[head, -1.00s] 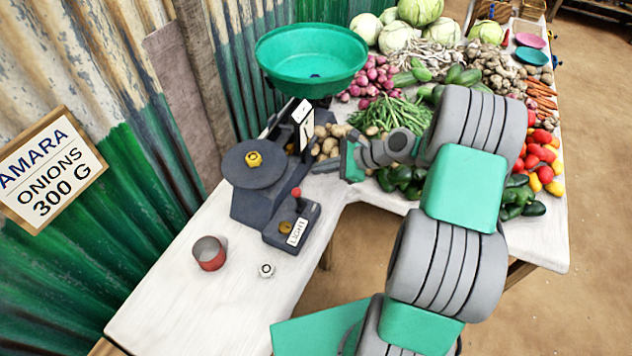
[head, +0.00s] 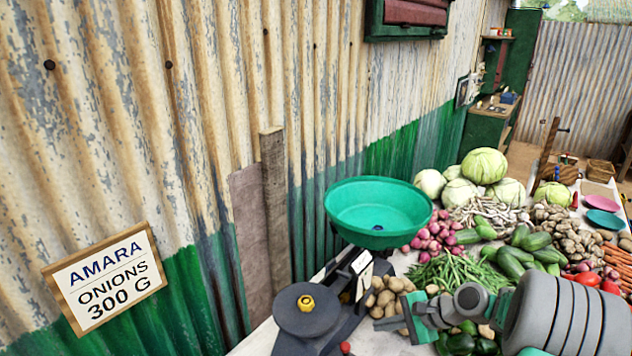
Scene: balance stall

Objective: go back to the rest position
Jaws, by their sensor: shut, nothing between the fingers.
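My arm reaches in from the lower right in the head view. My gripper (head: 388,322) points left, beside the balance and in front of the potatoes. It is shut and holds nothing. The dark balance (head: 322,322) has a round plate with a yellow brass weight (head: 306,303) on it. Its green pan (head: 378,212) sits at the back, with a small dark blue spot inside and no onions visible in it. The lower part of the balance and most of my arm are cut off by the frame.
A corrugated wall (head: 160,120) with a sign (head: 107,277) reading "AMARA ONIONS 300 G" stands on the left.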

